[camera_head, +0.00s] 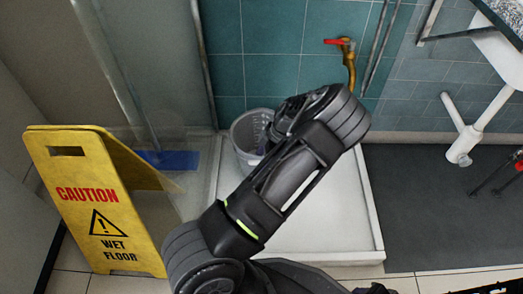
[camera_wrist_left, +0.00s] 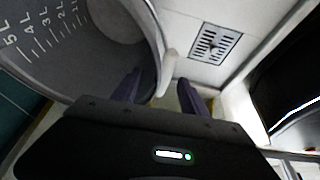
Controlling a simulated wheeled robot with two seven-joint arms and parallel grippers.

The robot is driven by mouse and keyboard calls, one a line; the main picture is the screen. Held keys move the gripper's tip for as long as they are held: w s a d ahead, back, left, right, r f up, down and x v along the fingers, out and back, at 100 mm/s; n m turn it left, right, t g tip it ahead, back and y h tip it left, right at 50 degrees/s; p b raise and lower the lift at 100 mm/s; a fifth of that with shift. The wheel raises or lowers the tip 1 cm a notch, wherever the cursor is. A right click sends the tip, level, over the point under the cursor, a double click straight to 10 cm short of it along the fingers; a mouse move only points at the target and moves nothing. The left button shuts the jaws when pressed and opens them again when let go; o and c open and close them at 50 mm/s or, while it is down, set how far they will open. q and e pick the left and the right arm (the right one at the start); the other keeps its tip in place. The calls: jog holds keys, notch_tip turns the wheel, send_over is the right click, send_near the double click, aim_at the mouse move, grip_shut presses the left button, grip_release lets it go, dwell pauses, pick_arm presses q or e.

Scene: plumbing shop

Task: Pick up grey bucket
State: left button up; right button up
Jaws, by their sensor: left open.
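The grey bucket (camera_head: 243,132) stands in the white shower tray at its back left corner, partly hidden by my left arm in the head view. In the left wrist view the bucket (camera_wrist_left: 75,55) fills the upper left, with litre marks on its inner wall. My left gripper (camera_wrist_left: 160,92) is open at the bucket's rim. Its left finger shows over the inner side of the rim and its right finger outside it, with the rim edge between them. I cannot tell whether either finger touches the bucket. In the head view my arm hides most of this gripper. My right gripper is not in view.
The shower tray (camera_head: 330,215) has a raised edge and a drain grate (camera_wrist_left: 215,44). A yellow caution sign (camera_head: 95,200) stands at left beside a glass panel. A brass tap (camera_head: 349,65) with a red handle is on the tiled wall. White pipes (camera_head: 480,125) are at right.

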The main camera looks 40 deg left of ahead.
pick_arm(q)
grip_shut()
dwell(0.4)
dwell(0.9)
